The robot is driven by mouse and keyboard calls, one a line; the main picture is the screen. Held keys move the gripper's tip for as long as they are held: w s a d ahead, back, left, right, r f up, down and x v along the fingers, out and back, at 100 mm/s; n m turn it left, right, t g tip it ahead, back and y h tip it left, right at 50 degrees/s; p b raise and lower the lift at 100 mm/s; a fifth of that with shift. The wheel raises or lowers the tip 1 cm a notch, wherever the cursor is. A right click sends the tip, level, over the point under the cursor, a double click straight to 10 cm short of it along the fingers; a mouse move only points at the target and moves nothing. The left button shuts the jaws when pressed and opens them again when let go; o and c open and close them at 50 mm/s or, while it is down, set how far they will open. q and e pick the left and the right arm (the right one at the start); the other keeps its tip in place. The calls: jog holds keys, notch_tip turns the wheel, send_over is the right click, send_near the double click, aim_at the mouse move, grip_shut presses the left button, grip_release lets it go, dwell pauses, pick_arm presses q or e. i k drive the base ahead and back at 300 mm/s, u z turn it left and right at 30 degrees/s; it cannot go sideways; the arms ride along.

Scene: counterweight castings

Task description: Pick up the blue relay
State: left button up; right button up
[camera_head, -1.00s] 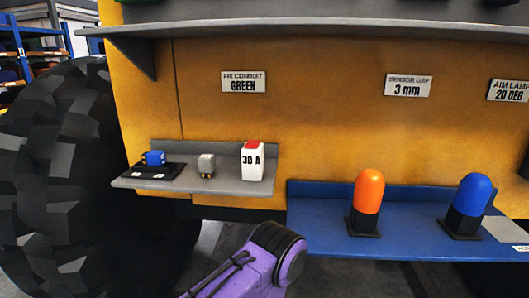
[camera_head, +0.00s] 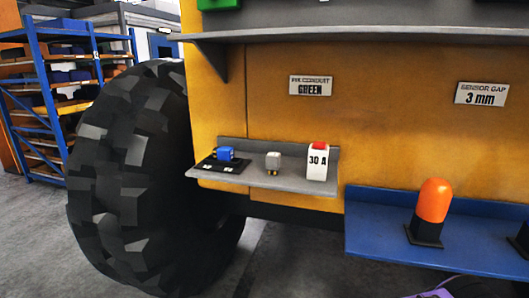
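The blue relay (camera_head: 226,153) is a small blue block on a black base plate (camera_head: 222,165) at the left end of a grey shelf (camera_head: 262,178). A small grey relay-like block (camera_head: 273,162) stands to its right. A white block with a red top marked 30 A (camera_head: 317,162) stands further right on the same shelf. A purple part of my arm shows at the bottom right edge. Neither gripper is in view.
A blue shelf (camera_head: 376,235) at the right holds an orange lamp (camera_head: 431,212) on a black base. A large black tyre (camera_head: 135,180) stands left of the grey shelf. A grey upper shelf (camera_head: 350,34) overhangs the yellow panel. Open floor shows at the lower left.

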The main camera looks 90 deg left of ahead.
aim_at(223, 153)
jog(key=z, duration=0.05)
jog(key=k, duration=1.15)
jog(key=u, duration=0.1)
